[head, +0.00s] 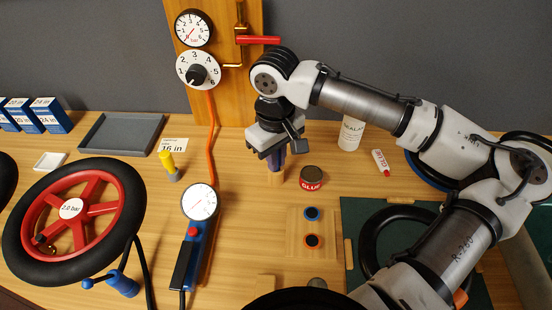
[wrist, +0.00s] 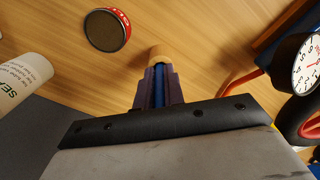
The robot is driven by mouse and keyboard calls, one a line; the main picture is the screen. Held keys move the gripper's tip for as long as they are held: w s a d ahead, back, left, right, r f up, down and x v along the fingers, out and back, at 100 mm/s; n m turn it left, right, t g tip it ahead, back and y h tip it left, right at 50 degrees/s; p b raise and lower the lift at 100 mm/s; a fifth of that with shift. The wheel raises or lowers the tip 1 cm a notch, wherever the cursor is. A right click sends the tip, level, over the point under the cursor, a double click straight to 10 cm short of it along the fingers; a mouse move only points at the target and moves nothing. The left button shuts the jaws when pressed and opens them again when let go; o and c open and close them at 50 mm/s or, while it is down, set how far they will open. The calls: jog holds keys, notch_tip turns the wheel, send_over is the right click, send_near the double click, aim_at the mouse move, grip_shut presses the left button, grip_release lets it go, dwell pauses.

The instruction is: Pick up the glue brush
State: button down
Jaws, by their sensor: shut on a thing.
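My gripper (head: 274,162) points down over the middle of the table, just left of the red glue tin (head: 312,179). In the wrist view its dark fingers (wrist: 158,88) are shut on a slim blue piece, which I take to be the glue brush (wrist: 158,86). A short wood-coloured piece (wrist: 156,52) shows just beyond the fingertips; I cannot tell if it is part of the brush or a stand under it. The fingers hide most of the brush, and its bristles are not visible. The glue tin also shows in the wrist view (wrist: 108,29), apart from the fingers.
A sealant bottle (head: 350,135) and a white and red tube (head: 381,162) stand and lie to the right. A gauge tool (head: 199,203), a yellow-topped piece (head: 169,165) and a red wheel (head: 75,220) are left. A small wooden board (head: 299,240) lies in front.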

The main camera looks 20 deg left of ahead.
notch_tip(320, 180, up, 20)
jog(key=b, duration=0.2)
jog(key=shift+f, duration=0.2)
dwell(2.2)
